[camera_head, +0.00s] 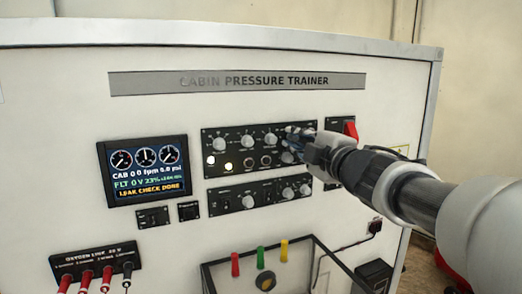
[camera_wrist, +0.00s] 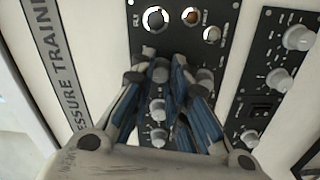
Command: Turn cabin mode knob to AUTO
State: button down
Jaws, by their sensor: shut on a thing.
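The upper control panel (camera_head: 238,150) is a dark strip with several pale knobs on the white trainer front; it also shows in the wrist view (camera_wrist: 178,35). My gripper (camera_head: 291,153) is at the right part of this panel. In the wrist view, its two blue-grey fingers (camera_wrist: 165,78) are closed around a small grey knob, mostly hidden by the fingertips. I cannot read the knob's label or its pointer, so its setting and whether it is the cabin mode knob cannot be told.
Other pale knobs (camera_wrist: 158,137) sit close to the fingers. A lower panel (camera_head: 262,194) lies below. A screen (camera_head: 146,170) at left reads "LEAK CHECK DONE". A red guarded switch (camera_head: 351,130) is just right of my gripper. Coloured plugs (camera_head: 236,264) are below.

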jog(key=n+b, duration=0.3)
jog(key=n, duration=0.2)
jog(key=shift+n, duration=0.4)
dwell(0.3)
jog(key=c, duration=1.5)
grip_release()
